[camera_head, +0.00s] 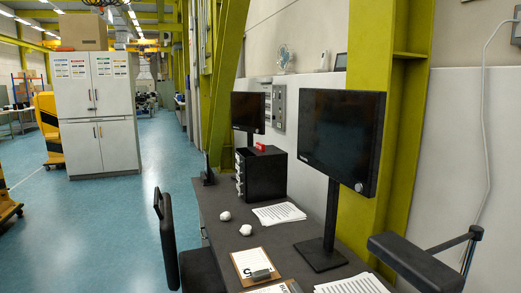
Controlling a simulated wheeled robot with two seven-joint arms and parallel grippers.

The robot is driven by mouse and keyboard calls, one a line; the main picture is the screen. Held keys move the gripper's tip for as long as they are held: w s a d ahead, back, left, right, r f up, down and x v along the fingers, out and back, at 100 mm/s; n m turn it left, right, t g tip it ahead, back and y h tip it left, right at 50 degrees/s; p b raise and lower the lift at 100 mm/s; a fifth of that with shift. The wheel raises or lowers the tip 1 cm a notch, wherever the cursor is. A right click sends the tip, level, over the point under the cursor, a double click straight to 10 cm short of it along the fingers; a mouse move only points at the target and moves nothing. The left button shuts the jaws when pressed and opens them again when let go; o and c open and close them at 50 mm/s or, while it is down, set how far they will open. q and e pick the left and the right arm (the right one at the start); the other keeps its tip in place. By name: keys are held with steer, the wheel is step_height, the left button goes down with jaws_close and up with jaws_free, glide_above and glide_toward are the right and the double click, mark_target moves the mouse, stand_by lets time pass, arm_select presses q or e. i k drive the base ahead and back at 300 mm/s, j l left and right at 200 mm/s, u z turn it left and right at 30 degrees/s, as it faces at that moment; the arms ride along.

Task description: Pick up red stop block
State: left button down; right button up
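A small red block (260,146), likely the red stop block, sits on top of a black box (265,174) with drawer-like fronts on its left side. The box stands on the grey desk (223,203), towards its far end and against the wall side. The block is small in this view, so its exact shape is hard to tell. Neither of my grippers shows in the view.
A large monitor (341,140) stands on the desk; a smaller one (248,112) is behind the box. Papers (279,213), white crumpled lumps (246,230) and a clipboard (254,266) lie on the desk. A dark chair (166,232) is at its left. Blue floor is free further left.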

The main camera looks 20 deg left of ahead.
mark_target(259, 147)
steer(key=u, duration=1.1)
steer(key=i+j+u, duration=0.1)
steer(key=j, duration=0.3)
steer(key=i+j+u, duration=0.1)
steer(key=j, duration=0.3)
steer(key=i+j+u, duration=0.1)
steer(key=i+j, duration=0.2)
steer(key=i+j+u, duration=0.1)
steer(key=j, duration=0.35)
steer(key=i+j+u, duration=0.25)
steer(key=i, duration=0.75)
steer(key=i+j+u, duration=0.3)
steer(key=i, duration=0.75)
steer(key=i+l+z, duration=0.1)
steer(key=i+z, duration=0.2)
steer(key=i, duration=0.7)
steer(key=i+j+z, duration=0.1)
steer(key=i+z, duration=0.25)
steer(key=i, duration=0.65)
steer(key=i+z, duration=0.5)
steer(key=i+j+z, duration=0.15)
steer(key=i+z, duration=0.35)
steer(key=i+l+z, duration=0.15)
steer(key=i+z, duration=0.35)
steer(key=i+l+z, duration=0.1)
steer(key=i+z, duration=0.2)
steer(key=z, duration=0.2)
